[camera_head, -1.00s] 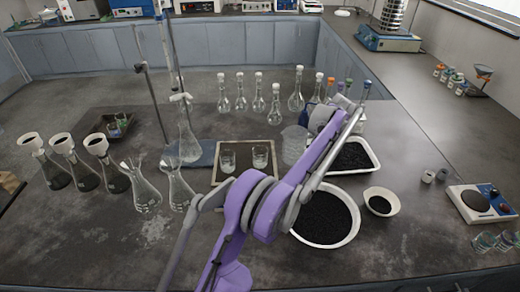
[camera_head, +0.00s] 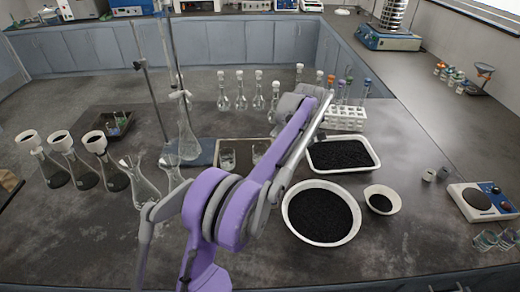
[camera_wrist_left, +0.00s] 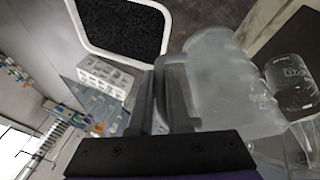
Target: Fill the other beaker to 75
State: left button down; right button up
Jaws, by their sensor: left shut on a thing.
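Two small glass beakers stand on a tray (camera_head: 240,142) in the middle of the bench: the left beaker (camera_head: 228,158) and the right beaker (camera_head: 260,151), which my arm partly covers. Their fill levels are too small to read. My left gripper (camera_wrist_left: 172,85) is shut on the handle of a large frosted jug (camera_wrist_left: 228,85) in the left wrist view. The jug's contents cannot be told. One glass beaker (camera_wrist_left: 290,88) shows just right of the jug. My right gripper is not in view.
A white tray of black granules (camera_head: 374,168), a large bowl of granules (camera_head: 322,240) and a smaller bowl (camera_head: 395,200) lie to the right. A tube rack (camera_head: 345,125) stands behind. Flasks with black-filled funnels (camera_head: 98,143) and a tall stand (camera_head: 150,100) are left.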

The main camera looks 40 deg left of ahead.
pick_arm(q)
jog(key=shift+s+a+r+n+t+h+b, duration=0.2)
jog(key=shift+s+a+r+t+h, duration=0.3)
jog(key=shift+s+a+t, duration=0.15)
jog(key=shift+s+a+r+n+t+h+b, duration=0.2)
jog(key=shift+s+a+r+t+h, duration=0.25)
jog(key=shift+s+a+t+h, duration=0.15)
jog(key=shift+s+a+r+t, duration=0.15)
jog(key=shift+r, duration=0.25)
jog(key=shift+s+a+r+t, duration=0.1)
jog(key=shift+a+r, duration=0.05)
jog(key=shift+r, duration=0.25)
jog(key=shift+a+r+t+h, duration=0.15)
jog(key=shift+r+t+h, duration=0.25)
jog(key=shift+h, duration=0.1)
jog(key=shift+s, duration=0.15)
jog(key=shift+a, duration=0.1)
jog(key=shift+s+r, duration=0.1)
jog(key=shift+h, duration=0.3)
jog(key=shift+r, duration=0.1)
